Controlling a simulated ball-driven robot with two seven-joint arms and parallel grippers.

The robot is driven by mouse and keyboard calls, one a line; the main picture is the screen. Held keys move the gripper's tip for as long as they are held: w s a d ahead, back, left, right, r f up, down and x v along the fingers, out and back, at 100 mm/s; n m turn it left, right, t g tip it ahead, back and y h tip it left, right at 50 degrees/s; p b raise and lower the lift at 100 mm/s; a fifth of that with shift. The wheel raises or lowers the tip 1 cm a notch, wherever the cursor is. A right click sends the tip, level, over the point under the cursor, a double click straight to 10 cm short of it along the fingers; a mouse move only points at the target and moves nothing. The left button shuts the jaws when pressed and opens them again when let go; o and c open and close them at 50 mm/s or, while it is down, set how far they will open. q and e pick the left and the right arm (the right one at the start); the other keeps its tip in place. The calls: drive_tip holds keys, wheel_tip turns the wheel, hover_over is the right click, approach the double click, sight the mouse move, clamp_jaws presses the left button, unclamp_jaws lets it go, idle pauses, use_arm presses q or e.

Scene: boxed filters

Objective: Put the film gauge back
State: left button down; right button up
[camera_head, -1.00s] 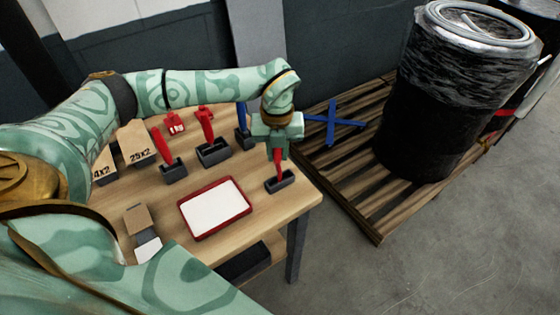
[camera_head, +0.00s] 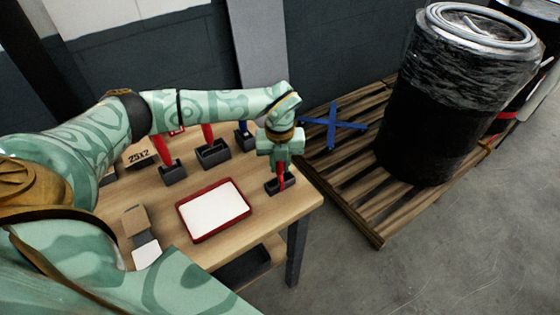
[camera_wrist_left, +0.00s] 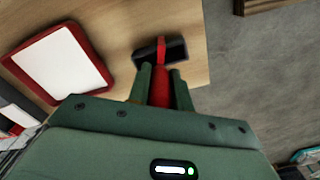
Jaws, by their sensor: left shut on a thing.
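My left gripper (camera_head: 280,172) is shut on a red tool (camera_head: 282,183), which I take to be the film gauge. The red tool is upright and its lower end is at a small dark holder (camera_head: 271,187) near the right corner of the wooden table. In the left wrist view the red tool (camera_wrist_left: 161,84) stands between the two green fingers, its far end over or in the dark holder (camera_wrist_left: 174,51). I cannot tell how deep it sits in the slot. My right gripper is not in view.
A red-rimmed white tray (camera_head: 245,211) lies left of the holder. Other dark holders with red tools (camera_head: 213,153) stand behind it. A small cardboard box (camera_head: 135,219) is at the left. A wooden pallet (camera_head: 362,205) with a black wrapped drum (camera_head: 433,130) stands right of the table.

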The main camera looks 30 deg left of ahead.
use_arm(q)
drive_tip(key=shift+f, duration=0.25)
drive_tip(key=c, duration=1.3)
unclamp_jaws()
drive_tip(key=shift+o, duration=0.2)
wheel_tip(320, 180, up, 13)
drive_tip(key=shift+r+p, duration=0.15)
drive_tip(key=shift+p, duration=0.8)
